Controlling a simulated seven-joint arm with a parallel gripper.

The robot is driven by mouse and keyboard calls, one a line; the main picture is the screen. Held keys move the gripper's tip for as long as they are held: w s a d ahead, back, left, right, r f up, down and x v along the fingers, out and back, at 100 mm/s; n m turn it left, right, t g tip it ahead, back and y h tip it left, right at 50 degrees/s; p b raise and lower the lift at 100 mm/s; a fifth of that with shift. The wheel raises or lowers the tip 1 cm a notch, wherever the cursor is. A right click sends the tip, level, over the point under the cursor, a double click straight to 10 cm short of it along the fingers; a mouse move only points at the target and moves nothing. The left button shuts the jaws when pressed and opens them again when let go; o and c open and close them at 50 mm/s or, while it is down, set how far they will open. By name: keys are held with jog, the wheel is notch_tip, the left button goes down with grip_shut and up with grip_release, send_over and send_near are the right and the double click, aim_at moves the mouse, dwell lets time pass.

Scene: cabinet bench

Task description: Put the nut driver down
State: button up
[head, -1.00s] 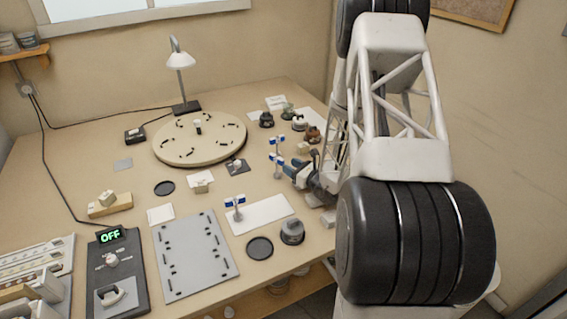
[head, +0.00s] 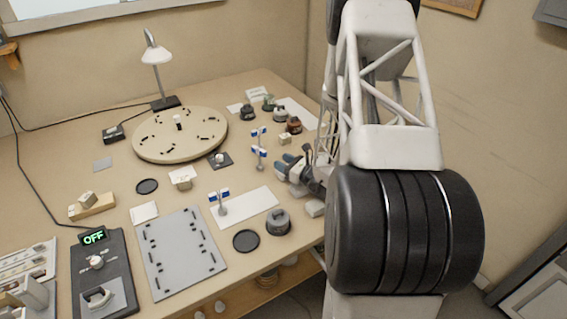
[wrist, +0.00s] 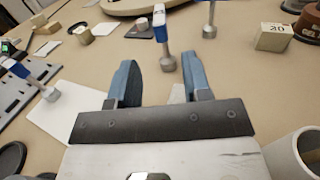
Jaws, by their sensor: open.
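Three upright T-shaped pieces with blue-and-white tops and round grey feet stand on the bench. They look like nut drivers, but I cannot tell which one the task means. One stands on a white sheet (head: 258,206): the front piece (head: 221,202). The middle piece (head: 259,156) and the far piece (head: 259,135) stand on bare wood. My gripper (head: 284,168) is just right of the middle piece, low over the bench. In the wrist view my open gripper (wrist: 154,75) has nothing visible gripped between its blue fingers. The middle piece (wrist: 163,42) stands ahead of the fingertips, apart from them.
A round wooden turntable (head: 180,148) is at the back, with a lamp (head: 156,62) behind it. Dark and brown knobbed pieces (head: 293,125) stand at back right. A grey slotted plate (head: 183,262) and a black disc (head: 246,240) lie in front. A wooden block (wrist: 273,37) is ahead right.

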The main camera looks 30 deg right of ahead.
jog(key=shift+a+r, duration=0.1)
jog(key=shift+a+r+y, duration=0.25)
jog(key=shift+y, duration=0.05)
jog(key=s+a+r+n+g+y, duration=0.3)
jog(key=a+r+n+g, duration=0.3)
jog(key=a, duration=0.3)
jog(key=s+a+r+n+g+y, duration=0.3)
jog(key=a+r+n, duration=0.3)
jog(key=a+r, duration=0.3)
jog(key=s+a+r+n+g+h, duration=0.3)
jog(key=s+a+r+n+g, duration=0.4)
jog(key=s, duration=0.4)
jog(key=s+r+n+t+h, duration=0.1)
jog(key=s+r+n+h, duration=0.3)
jog(key=s, duration=0.6)
jog(key=s+r+n+t+h, duration=0.1)
jog(key=s+r+n+h, duration=0.4)
jog(key=s+n, duration=0.3)
jog(key=shift+s+a+r+h, duration=0.15)
jog(key=shift+s+a+h, duration=0.1)
jog(key=shift+s+h, duration=0.65)
